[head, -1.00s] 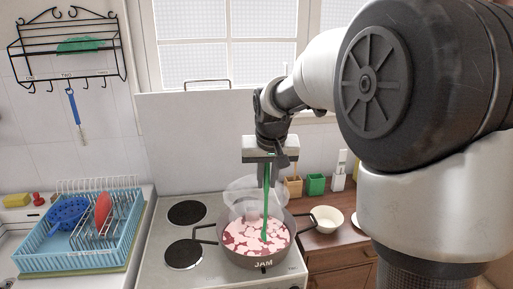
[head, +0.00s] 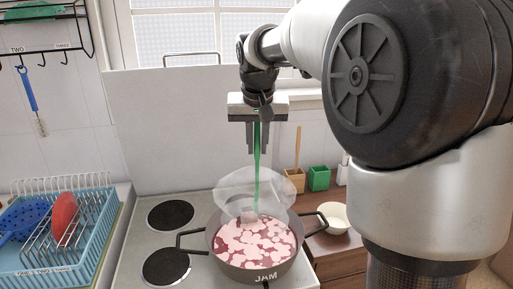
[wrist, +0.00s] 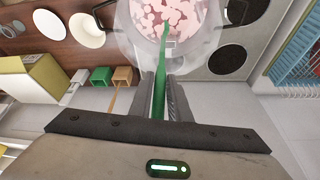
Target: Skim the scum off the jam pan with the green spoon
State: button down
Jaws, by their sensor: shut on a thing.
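My gripper (head: 263,140) is shut on the green spoon (head: 257,170), which hangs down steeply over the jam pan. In the wrist view the spoon (wrist: 161,85) runs between the fingers (wrist: 163,92) toward the pan. The grey pan (head: 268,275), marked JAM, stands on the stove and holds dark red jam with many pale pink scum patches (head: 262,243). The spoon's lower end is near the back of the pan, behind a translucent whitish haze (head: 250,188). I cannot tell whether it touches the jam or carries scum.
A cream bowl (head: 333,219) stands on the wooden counter right of the pan. Wooden and green holders (head: 319,179) stand behind it. Two bare hotplates (head: 170,215) are left of the pan. A blue dish rack (head: 80,255) is at far left.

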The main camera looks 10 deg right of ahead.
aim_at(257, 188)
jog(key=shift+f+b, duration=5.1)
jog(key=shift+f, duration=1.85)
